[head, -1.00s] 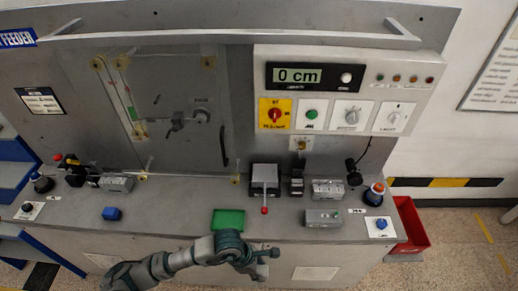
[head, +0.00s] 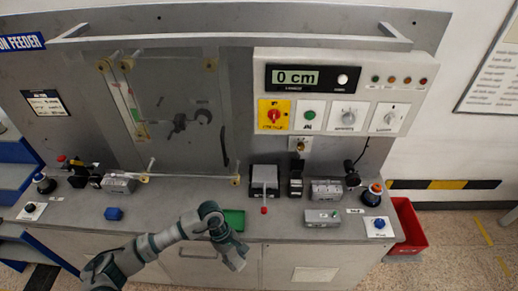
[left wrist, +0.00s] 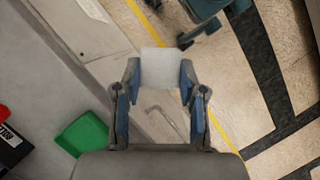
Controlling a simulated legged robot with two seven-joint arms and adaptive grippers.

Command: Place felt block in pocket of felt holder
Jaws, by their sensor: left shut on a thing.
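A pale white block (left wrist: 161,68), which looks like the felt block, is between the fingertips of my left gripper (left wrist: 160,74) in the left wrist view. The gripper is shut on it, with a blue-padded finger on each side. In the head view my left gripper (head: 237,263) points down in front of the bench's front edge, and I cannot make out the block there. A green tray (head: 235,219) lies on the bench just behind the gripper; it also shows in the left wrist view (left wrist: 80,135). I cannot tell for sure whether it is the felt holder. My right gripper is not in view.
The grey bench (head: 170,220) carries a red-tipped lever unit (head: 264,180), a grey box (head: 322,217) and a blue knob (head: 114,214). A control panel (head: 340,90) stands behind. A red bin (head: 408,230) is on the floor at the right.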

